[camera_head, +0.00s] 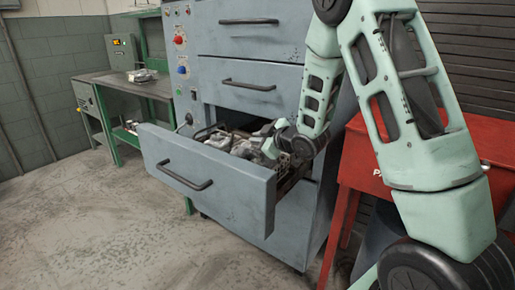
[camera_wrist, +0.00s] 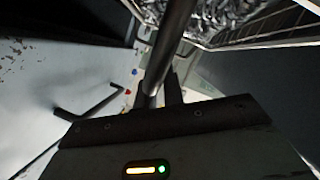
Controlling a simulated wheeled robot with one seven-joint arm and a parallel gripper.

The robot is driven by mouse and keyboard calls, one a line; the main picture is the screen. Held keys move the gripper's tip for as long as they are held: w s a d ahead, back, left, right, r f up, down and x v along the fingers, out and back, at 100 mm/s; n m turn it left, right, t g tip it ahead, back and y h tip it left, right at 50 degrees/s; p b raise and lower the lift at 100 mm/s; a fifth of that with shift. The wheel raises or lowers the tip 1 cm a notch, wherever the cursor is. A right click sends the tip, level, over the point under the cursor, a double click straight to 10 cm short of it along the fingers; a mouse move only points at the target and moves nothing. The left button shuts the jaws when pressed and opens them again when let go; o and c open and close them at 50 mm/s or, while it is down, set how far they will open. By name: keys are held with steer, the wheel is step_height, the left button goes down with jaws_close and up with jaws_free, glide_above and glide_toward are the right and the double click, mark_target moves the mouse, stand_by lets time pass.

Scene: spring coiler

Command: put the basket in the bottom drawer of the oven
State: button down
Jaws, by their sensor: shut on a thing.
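The grey-blue oven (camera_head: 250,71) stands in the middle of the head view with its low drawer (camera_head: 205,180) pulled out. The basket (camera_head: 232,143), filled with shiny metal parts, shows within the open drawer, partly hidden by the drawer front and my arm. In the wrist view, the wire basket (camera_wrist: 268,28) and its coiled metal pieces are at upper right. My gripper (camera_wrist: 160,92) is shut on a dark bar that looks like the basket's handle (camera_wrist: 174,35). In the head view my gripper (camera_head: 276,140) is over the drawer's right side. Whether the basket touches the drawer floor is hidden.
Two closed drawers with black handles sit above the open one. A red cabinet (camera_head: 385,165) stands close on the right, beside my arm. A green-framed workbench (camera_head: 135,86) is at the back left. The concrete floor (camera_head: 90,220) in front is clear.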

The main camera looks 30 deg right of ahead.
mark_target(258, 159)
steer(key=shift+f, duration=1.35)
steer(key=c, duration=1.9)
jaws_free()
steer(key=shift+f+b, duration=0.2)
steer(key=shift+b, duration=0.15)
steer(key=shift+c, duration=0.2)
steer(key=o, duration=0.4)
steer(key=shift+r, duration=0.1)
